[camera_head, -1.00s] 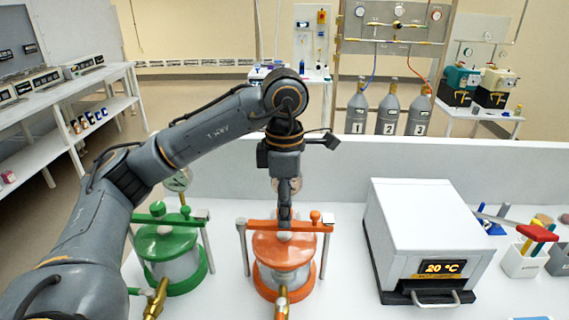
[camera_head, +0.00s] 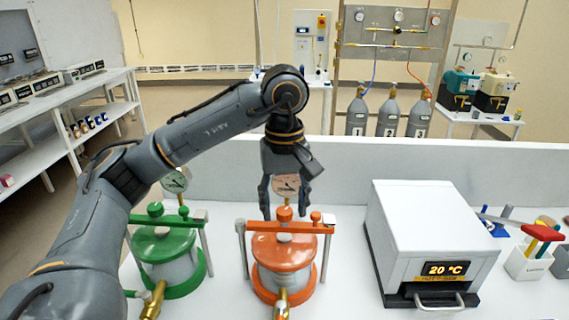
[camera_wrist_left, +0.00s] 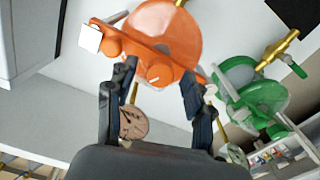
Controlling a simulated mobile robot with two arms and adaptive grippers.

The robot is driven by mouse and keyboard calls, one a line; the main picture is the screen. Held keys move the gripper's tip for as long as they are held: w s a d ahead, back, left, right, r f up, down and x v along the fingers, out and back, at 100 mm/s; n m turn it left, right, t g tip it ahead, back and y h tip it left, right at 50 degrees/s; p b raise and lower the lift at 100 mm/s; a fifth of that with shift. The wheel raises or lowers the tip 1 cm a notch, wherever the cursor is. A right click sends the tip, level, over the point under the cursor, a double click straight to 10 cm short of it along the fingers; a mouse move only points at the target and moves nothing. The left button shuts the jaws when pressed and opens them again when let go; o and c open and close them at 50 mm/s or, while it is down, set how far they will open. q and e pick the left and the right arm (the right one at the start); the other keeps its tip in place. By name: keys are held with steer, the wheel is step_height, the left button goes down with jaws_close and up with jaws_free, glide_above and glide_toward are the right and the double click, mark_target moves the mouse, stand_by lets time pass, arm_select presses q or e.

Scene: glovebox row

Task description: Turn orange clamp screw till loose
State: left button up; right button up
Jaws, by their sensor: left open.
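The orange clamp screw (camera_head: 284,214) is a round knob in the middle of the orange clamp bar, on top of the orange-lidded vessel (camera_head: 284,250). In the left wrist view the knob (camera_wrist_left: 159,73) shows between the fingertips. My left gripper (camera_head: 285,207) points down over it, open, with one finger on each side. It also shows open in the left wrist view (camera_wrist_left: 160,72). I cannot tell whether a finger touches the knob. My right gripper is not in view.
A green-lidded vessel (camera_head: 166,245) with a similar clamp stands to the left. A pressure gauge (camera_head: 286,186) is behind the orange vessel. A white hot-plate box (camera_head: 425,230) reading 20 °C stands to the right. A low wall (camera_head: 400,160) runs behind the bench.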

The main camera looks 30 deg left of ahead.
mark_target(285, 211)
arm_select(q)
steer(key=m, duration=0.4)
steer(key=shift+b, duration=0.35)
steer(key=m, duration=0.2)
steer(key=shift+m, duration=0.4)
steer(key=m+p, duration=0.1)
steer(key=m, duration=0.2)
steer(key=shift+r+m, duration=0.15)
steer(key=shift+m, duration=0.25)
steer(key=shift+r+m, duration=0.25)
steer(key=shift+m, duration=0.25)
step_height(285, 211, up, 8)
steer(key=p, duration=0.1)
steer(key=shift+r, duration=0.25)
